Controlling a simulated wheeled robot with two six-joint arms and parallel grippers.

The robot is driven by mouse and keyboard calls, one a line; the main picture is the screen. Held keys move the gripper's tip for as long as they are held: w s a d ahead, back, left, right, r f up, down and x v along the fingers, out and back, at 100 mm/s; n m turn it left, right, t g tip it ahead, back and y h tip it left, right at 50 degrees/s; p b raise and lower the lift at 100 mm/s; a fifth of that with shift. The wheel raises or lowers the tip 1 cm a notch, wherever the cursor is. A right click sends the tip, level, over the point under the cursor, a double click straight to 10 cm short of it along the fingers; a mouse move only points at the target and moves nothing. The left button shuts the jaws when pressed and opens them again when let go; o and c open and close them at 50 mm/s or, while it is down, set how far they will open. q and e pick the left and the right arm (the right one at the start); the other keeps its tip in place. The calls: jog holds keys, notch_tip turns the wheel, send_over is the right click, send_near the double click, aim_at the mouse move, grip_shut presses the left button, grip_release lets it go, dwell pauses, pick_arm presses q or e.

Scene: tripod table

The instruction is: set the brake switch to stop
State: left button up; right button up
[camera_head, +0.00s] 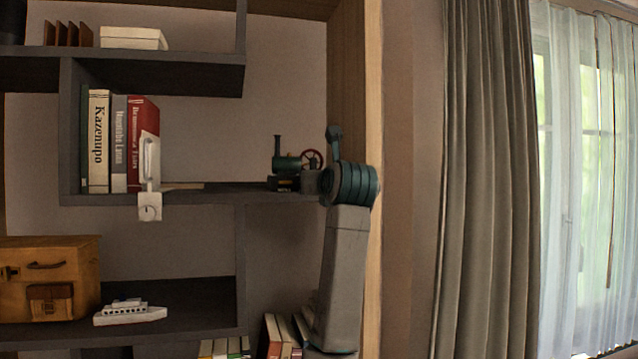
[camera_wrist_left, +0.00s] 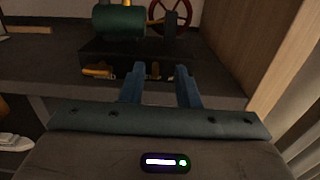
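A small steam engine model with a green boiler (camera_wrist_left: 118,21) and a red spoked wheel (camera_wrist_left: 172,14) stands on a dark base (camera_wrist_left: 120,52); it also shows on the shelf in the head view (camera_head: 287,163). On the base's front face are an orange lever-like piece (camera_wrist_left: 97,72) at left and a small orange and metal piece (camera_wrist_left: 155,70). I cannot tell which is the brake switch, nor read any labels. My left gripper (camera_wrist_left: 161,72) is open and appears empty, its fingertips by the base's front, either side of the small piece. Contact is unclear. My right gripper is not in view.
The dark shelf (camera_head: 225,193) holds books (camera_head: 120,143) and a white device (camera_head: 150,190) at left. A wooden side panel (camera_wrist_left: 270,45) stands close on the right of my left gripper. A toy ship (camera_head: 130,312) and brown case (camera_head: 45,275) sit below.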

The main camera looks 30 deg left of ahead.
pick_arm(q)
jog(key=b+v, duration=0.4)
jog(key=v, duration=0.6)
jog(key=shift+d+b, duration=0.3)
jog(key=shift+b, duration=0.1)
jog(key=shift+s, duration=0.15)
